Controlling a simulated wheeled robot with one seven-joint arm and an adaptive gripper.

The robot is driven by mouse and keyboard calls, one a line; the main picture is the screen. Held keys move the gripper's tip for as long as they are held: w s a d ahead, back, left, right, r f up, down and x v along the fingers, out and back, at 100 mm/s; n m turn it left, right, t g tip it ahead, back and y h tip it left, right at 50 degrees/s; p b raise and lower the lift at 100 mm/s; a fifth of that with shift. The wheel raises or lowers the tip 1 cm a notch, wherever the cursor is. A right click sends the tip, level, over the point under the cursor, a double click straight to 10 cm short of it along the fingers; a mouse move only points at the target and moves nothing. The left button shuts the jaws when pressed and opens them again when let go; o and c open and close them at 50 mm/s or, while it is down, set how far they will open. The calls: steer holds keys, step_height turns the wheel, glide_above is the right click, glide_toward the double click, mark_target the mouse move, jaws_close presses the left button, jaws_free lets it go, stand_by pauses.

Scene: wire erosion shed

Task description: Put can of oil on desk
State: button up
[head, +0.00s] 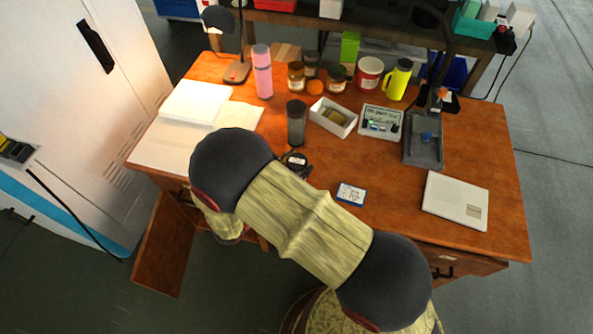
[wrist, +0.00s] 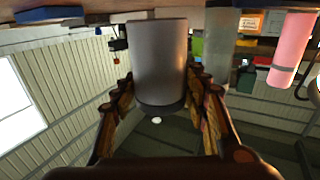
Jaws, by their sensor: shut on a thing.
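A dark grey cylindrical can (head: 297,122), which I take to be the can of oil, stands upright at the left-middle of the brown desk (head: 390,185) in the head view. My gripper (head: 296,160) is at its near side, partly hidden by my arm. In the wrist view the grey can (wrist: 160,62) fills the space between my two fingers (wrist: 158,112), and the gripper is shut on it. I cannot tell whether its base touches the desktop.
A pink bottle (head: 262,72) and papers (head: 195,103) are left of the can. A white open box (head: 322,126), jars (head: 296,76), a yellow flask (head: 397,80) and a grey device (head: 423,150) crowd the back. A blue-white card (head: 351,194) and a flat pale case (head: 455,200) lie nearer; bare wood separates them.

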steer(key=shift+f+b, duration=0.35)
steer(key=shift+f, duration=0.75)
steer(key=shift+f, duration=0.1)
steer(key=o, duration=1.3)
steer(key=shift+o, duration=0.2)
